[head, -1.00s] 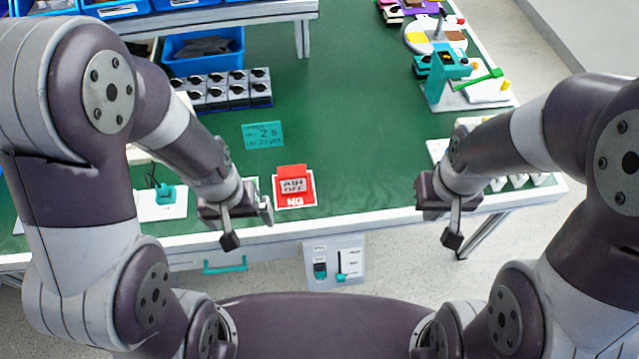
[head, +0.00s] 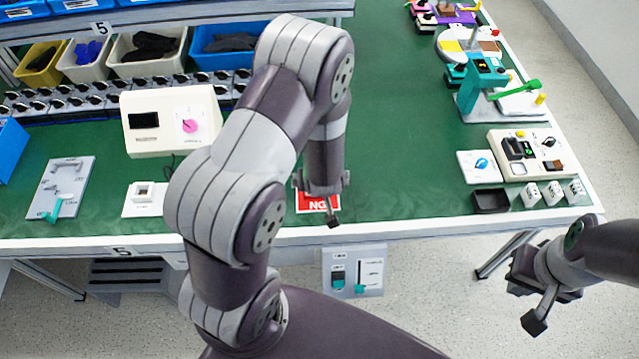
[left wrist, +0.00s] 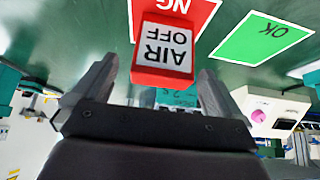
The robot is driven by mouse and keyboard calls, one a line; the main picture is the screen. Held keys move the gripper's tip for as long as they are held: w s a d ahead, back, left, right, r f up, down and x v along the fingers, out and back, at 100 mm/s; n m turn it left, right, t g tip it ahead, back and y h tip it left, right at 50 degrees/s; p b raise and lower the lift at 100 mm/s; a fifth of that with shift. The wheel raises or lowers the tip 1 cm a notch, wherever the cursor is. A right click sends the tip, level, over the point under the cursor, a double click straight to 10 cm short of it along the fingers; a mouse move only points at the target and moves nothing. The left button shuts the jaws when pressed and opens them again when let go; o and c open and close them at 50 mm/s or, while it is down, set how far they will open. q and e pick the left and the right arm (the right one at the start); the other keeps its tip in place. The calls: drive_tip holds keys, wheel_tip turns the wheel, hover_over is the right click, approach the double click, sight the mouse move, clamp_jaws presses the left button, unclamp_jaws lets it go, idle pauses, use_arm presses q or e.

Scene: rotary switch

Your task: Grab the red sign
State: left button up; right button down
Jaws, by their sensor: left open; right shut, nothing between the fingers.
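The red sign (left wrist: 163,52), a block with a white "AIR OFF" label, stands on a red "NG" card (left wrist: 172,14) in the left wrist view. In the head view my left gripper and arm hide the sign; part of the card (head: 318,205) shows. My left gripper (head: 318,188) is over the card. In the left wrist view its open fingers (left wrist: 157,72) appear on either side of the sign without visible contact; their depth relative to it is unclear. My right gripper (head: 522,275) is shut and empty, off the table's front edge at right.
A green "OK" card (left wrist: 262,38) lies beside the red card. A white box with a pink knob (head: 172,120) stands left of my left arm. A teal fixture (head: 485,85) and a switch panel (head: 525,150) are at right. The green tabletop (head: 400,170) between is clear.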

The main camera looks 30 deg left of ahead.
use_arm(q)
drive_tip(key=x, duration=0.5)
drive_tip(key=shift+a+f, duration=0.25)
drive_tip(key=shift+f, duration=0.1)
drive_tip(key=shift+s, duration=0.1)
drive_tip(key=c, duration=0.9)
